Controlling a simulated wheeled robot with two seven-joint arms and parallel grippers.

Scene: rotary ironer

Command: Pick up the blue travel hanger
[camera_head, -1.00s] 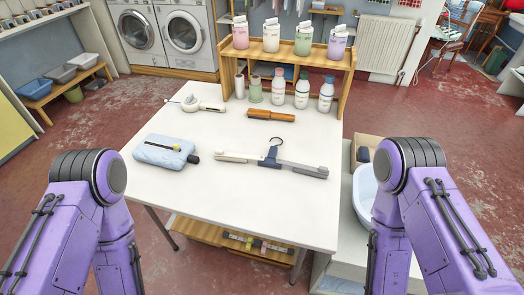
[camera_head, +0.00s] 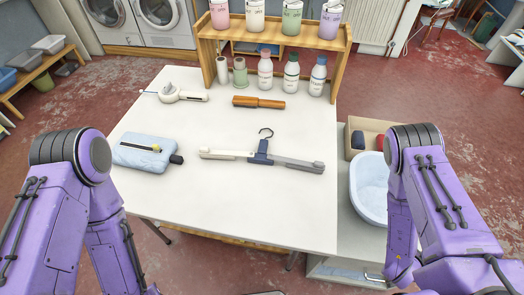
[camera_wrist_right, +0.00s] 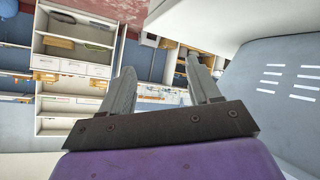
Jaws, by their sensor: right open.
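The travel hanger (camera_head: 262,157) lies flat on the white table (camera_head: 240,210) in the head view. It has a dark blue centre piece with a dark hook pointing to the back, a whitish left arm and a grey right arm. Nothing touches it. My right gripper (camera_wrist_right: 160,65) shows in the right wrist view, its two fingers apart with nothing between them. It is outside the head view, and the hanger is not seen in the wrist view. My left arm is at the left of the head view, with its gripper out of the picture.
A light blue pouch (camera_head: 143,150) lies left of the hanger. A brown-handled roller (camera_head: 259,102) and a white device (camera_head: 180,94) lie behind it. A wooden shelf (camera_head: 206,62) with bottles stands at the back. A light blue basin (camera_head: 369,185) sits right of the table. The table's front is clear.

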